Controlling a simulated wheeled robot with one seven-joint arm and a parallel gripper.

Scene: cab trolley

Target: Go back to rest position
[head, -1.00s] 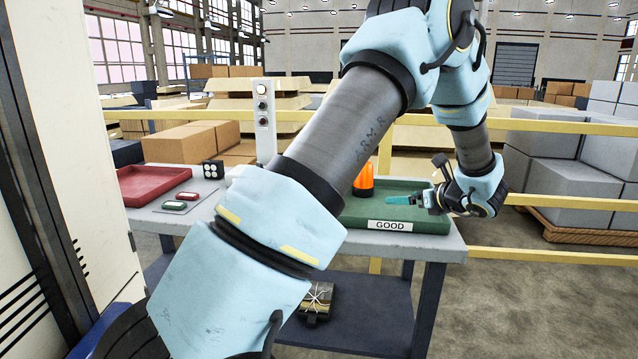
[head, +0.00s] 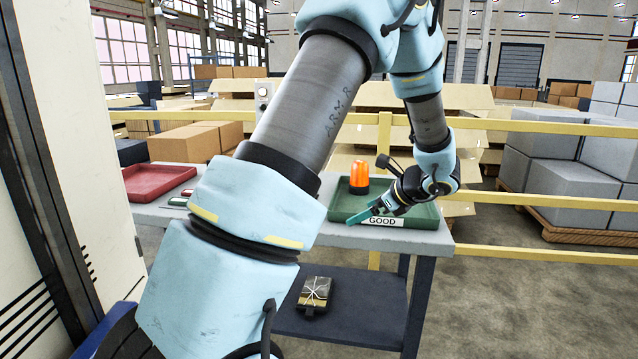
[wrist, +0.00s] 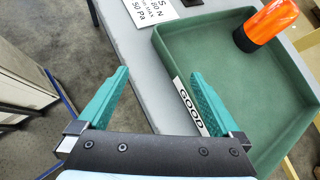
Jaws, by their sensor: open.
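My gripper (head: 370,214) is above the front edge of the green tray marked GOOD in the head view. In the wrist view my gripper (wrist: 160,95) has its two teal fingers spread wide with nothing between them. The green tray (head: 425,216) stands on the grey table and also shows in the wrist view (wrist: 215,60). An orange beacon-like piece (head: 359,178) stands in the tray; it shows in the wrist view (wrist: 265,25) at the upper right, apart from the fingers.
A red tray (head: 150,181) is at the table's left end. My arm hides much of the table's middle. A dark item with a metallic top (head: 315,291) lies on the lower shelf. A yellow rail (head: 500,198) runs behind the table. A pale cabinet (head: 75,130) stands at the left.

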